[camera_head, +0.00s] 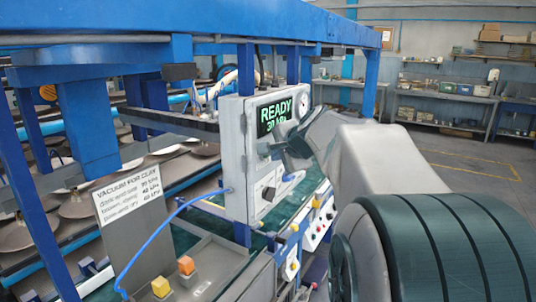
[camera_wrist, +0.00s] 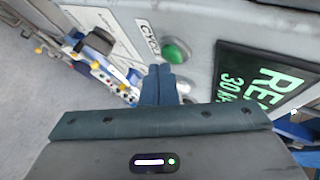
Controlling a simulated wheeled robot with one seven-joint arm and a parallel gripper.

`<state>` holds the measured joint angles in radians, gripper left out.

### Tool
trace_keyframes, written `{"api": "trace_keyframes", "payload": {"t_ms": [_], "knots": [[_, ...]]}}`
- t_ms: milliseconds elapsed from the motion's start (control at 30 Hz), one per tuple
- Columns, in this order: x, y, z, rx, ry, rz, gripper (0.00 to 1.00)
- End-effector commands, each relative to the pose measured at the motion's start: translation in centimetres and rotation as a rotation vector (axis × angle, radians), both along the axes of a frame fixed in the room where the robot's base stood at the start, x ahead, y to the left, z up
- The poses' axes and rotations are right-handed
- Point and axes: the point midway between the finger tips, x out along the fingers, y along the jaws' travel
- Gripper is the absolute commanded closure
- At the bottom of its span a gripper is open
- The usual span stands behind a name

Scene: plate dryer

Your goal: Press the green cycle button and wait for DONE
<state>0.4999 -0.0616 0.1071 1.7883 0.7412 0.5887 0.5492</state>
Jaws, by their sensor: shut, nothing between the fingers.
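The green cycle button (camera_wrist: 176,51) sits on a light grey control panel, beside the printed word "Cycle" in the wrist view. My gripper (camera_wrist: 160,72) is shut and empty, its fingertips just short of the button in that view; I cannot tell if they touch it. The display (camera_head: 276,113) reads "READY" and "30 kPa" in green; it also shows in the wrist view (camera_wrist: 268,78), partly cut off. In the head view my gripper (camera_head: 280,148) is in front of the panel below the display, and the button is hidden there.
A knob (camera_head: 268,193) is on the lower panel. A sign (camera_head: 128,196) headed "VACUUM FOR CLAY" lists kPa values. A blue hose (camera_head: 160,228) curves from the panel's left side. Blue frame posts stand around the panel. Shelves and workbenches are at the back right.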

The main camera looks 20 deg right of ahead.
Motion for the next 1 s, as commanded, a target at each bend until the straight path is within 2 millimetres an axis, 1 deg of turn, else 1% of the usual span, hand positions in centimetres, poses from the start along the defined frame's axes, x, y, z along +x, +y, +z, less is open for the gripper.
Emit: {"api": "trace_keyframes", "payload": {"t_ms": [1000], "knots": [[0.74,0.6,0.0,0.001,0.0,0.001,1.0]]}}
